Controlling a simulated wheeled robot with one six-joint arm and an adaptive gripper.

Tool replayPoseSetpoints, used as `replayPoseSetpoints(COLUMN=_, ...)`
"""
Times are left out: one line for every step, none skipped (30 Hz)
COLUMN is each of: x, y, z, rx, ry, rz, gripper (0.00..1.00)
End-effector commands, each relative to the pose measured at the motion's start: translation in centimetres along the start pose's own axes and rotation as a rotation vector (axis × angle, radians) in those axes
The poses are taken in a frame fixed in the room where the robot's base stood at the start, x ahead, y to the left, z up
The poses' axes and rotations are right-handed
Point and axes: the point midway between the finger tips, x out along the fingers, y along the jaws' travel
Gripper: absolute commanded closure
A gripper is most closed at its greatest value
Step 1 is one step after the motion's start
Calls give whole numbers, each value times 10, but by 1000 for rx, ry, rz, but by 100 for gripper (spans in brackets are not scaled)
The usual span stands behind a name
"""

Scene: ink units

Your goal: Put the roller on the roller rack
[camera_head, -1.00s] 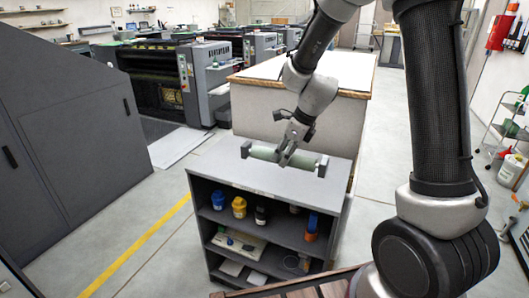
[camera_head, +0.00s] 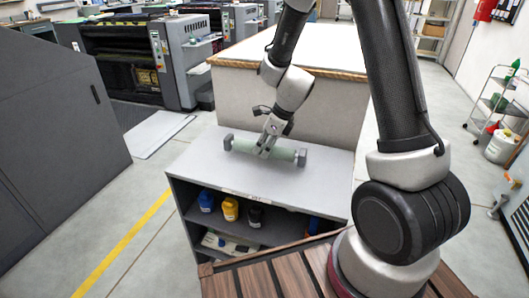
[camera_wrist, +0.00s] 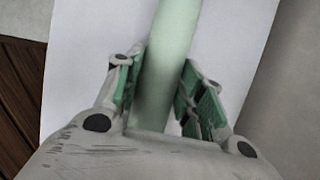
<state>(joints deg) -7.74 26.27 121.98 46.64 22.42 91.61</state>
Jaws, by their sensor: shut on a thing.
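The roller (camera_head: 285,153) is a pale green cylinder lying level, just over or on the top of a grey cabinet. A dark grey block stands at its left end (camera_head: 228,142) and another at its right end (camera_head: 301,157). I cannot tell whether these blocks are the roller rack or part of the roller. My gripper (camera_head: 265,148) comes down from above and is shut on the roller near its middle. In the wrist view, the roller (camera_wrist: 172,50) runs between my green-padded fingers (camera_wrist: 160,95). Any contact under the roller is hidden.
The grey cabinet top (camera_head: 200,165) is otherwise clear. Its shelves hold blue (camera_head: 206,200), yellow (camera_head: 230,208) and dark bottles (camera_head: 255,215). A larger pale block (camera_head: 330,105) stands behind it. A slatted wooden surface (camera_head: 270,283) is in front.

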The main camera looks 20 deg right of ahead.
Motion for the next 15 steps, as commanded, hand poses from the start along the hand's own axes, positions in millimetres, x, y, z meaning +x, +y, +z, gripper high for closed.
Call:
replayPoseSetpoints(x=9, y=0, z=-4, rx=4, ry=2, rz=3, gripper=96)
replayPoseSetpoints(x=13, y=0, z=-6, rx=2, ry=2, rz=2, gripper=96)
replayPoseSetpoints(x=17, y=0, z=-8, rx=2, ry=2, rz=1, gripper=96)
replayPoseSetpoints(x=20, y=0, z=-9, rx=3, ry=1, rz=1, gripper=96)
replayPoseSetpoints(x=22, y=-1, z=-9, rx=2, ry=1, rz=0, gripper=96)
replayPoseSetpoints(x=23, y=-1, z=-10, rx=1, ry=0, rz=0, gripper=96)
replayPoseSetpoints(x=23, y=-1, z=-10, rx=0, ry=0, rz=-1, gripper=96)
replayPoseSetpoints(x=24, y=-1, z=-10, rx=0, ry=0, rz=-1, gripper=96)
replayPoseSetpoints(x=23, y=-1, z=-10, rx=0, ry=0, rz=-1, gripper=96)
replayPoseSetpoints(x=23, y=-1, z=-10, rx=0, ry=0, rz=-1, gripper=96)
replayPoseSetpoints(x=23, y=-1, z=-10, rx=0, ry=0, rz=-1, gripper=96)
replayPoseSetpoints(x=23, y=-1, z=-10, rx=0, ry=0, rz=-1, gripper=96)
replayPoseSetpoints(x=23, y=0, z=-10, rx=0, ry=0, rz=-1, gripper=96)
replayPoseSetpoints(x=24, y=0, z=-10, rx=0, ry=0, rz=-1, gripper=96)
replayPoseSetpoints(x=24, y=0, z=-10, rx=0, ry=0, rz=0, gripper=96)
